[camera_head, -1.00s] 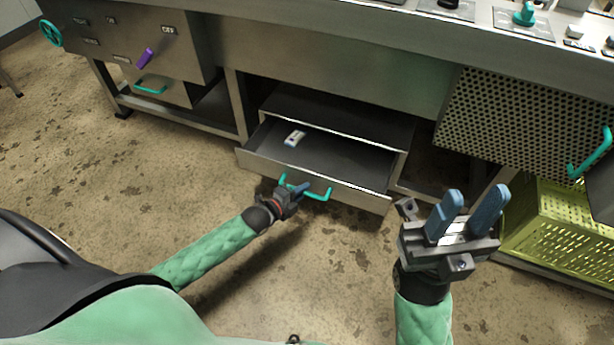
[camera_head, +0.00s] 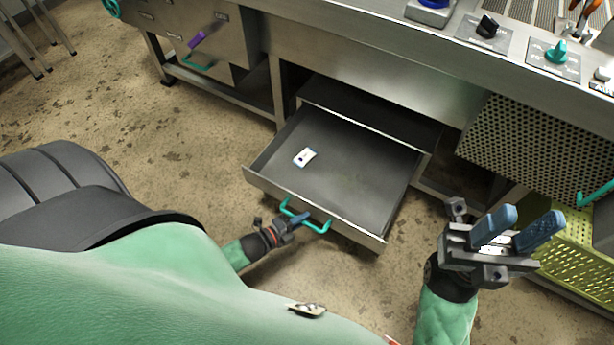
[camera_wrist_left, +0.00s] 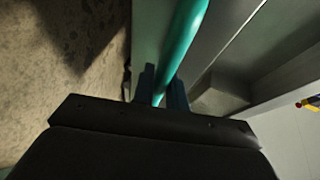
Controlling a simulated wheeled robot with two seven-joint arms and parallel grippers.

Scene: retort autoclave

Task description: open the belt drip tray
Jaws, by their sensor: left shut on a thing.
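The belt drip tray (camera_head: 345,178) is a grey metal drawer under the steel bench, pulled well out. Its front carries a teal handle (camera_head: 318,228). In the left wrist view the teal handle (camera_wrist_left: 183,45) runs between the two blue fingers (camera_wrist_left: 161,88). A small white object with a dark mark (camera_head: 304,157) lies on the tray floor. My right gripper (camera_head: 518,232) is apart from the tray at the right, its two blue fingers spread with nothing between them.
A perforated panel (camera_head: 520,145) and a yellow-green crate (camera_head: 560,250) stand right of the tray. A cabinet with a purple lever (camera_head: 197,40) and a teal handle (camera_head: 197,65) is at upper left. Knobs sit on the bench top. Floor in front of the cabinet is bare.

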